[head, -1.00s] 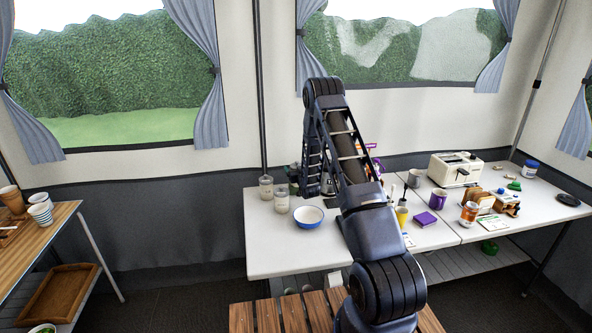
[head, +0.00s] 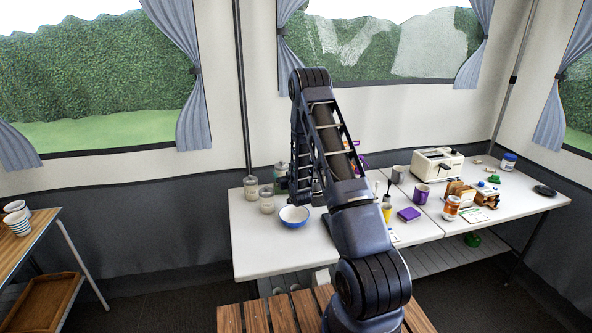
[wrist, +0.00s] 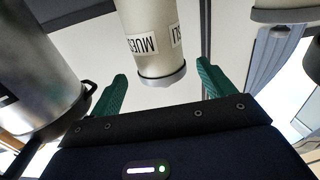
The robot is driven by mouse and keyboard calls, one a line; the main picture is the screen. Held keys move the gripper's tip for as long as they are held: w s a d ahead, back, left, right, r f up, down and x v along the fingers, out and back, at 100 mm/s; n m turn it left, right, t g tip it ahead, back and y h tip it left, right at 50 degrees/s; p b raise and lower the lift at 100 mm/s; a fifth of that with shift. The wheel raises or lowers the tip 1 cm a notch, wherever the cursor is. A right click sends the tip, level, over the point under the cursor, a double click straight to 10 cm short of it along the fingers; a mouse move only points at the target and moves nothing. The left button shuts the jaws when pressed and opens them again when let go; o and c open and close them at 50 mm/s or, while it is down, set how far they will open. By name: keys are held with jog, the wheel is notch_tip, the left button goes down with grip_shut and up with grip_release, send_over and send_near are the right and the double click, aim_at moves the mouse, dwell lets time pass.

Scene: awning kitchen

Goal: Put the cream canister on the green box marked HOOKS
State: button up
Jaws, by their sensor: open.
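A cream canister (wrist: 148,35) with a MUESLI label and a grey rim shows upside down in the wrist view. My gripper (wrist: 162,70) is open, with one green finger on each side of the canister's rim end in the picture; I cannot tell whether they touch it. Part of a second pale canister (wrist: 285,12) shows at upper right. In the head view, two pale canisters (head: 267,201) (head: 251,188) stand at the table's left end; which is the MUESLI one I cannot tell. My arm hides the gripper there. I cannot make out a green box marked HOOKS.
A steel vessel (wrist: 38,75) is close to the left finger in the wrist view. On the white table (head: 262,255), a blue bowl (head: 294,217) stands near the canisters. A purple box (head: 409,214), purple mug (head: 421,192) and toaster (head: 437,164) are to the right. The table's front left is clear.

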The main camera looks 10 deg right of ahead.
notch_tip(320, 180, up, 13)
jog(key=s+d+g+h, duration=0.1)
jog(key=s+g, duration=0.2)
jog(key=s+d+r+m+g, duration=0.1)
jog(key=s+r+g, duration=0.2)
jog(key=s+r, duration=0.85)
jog(key=s+r+g, duration=0.2)
jog(key=s+r, duration=0.1)
jog(key=s, duration=1)
jog(key=s+r+g, duration=0.3)
jog(key=s, duration=1)
jog(key=s+r+g, duration=0.2)
jog(key=s+r, duration=0.1)
jog(key=s, duration=1.1)
jog(key=shift+d+h, duration=0.2)
jog(key=shift+h, duration=0.2)
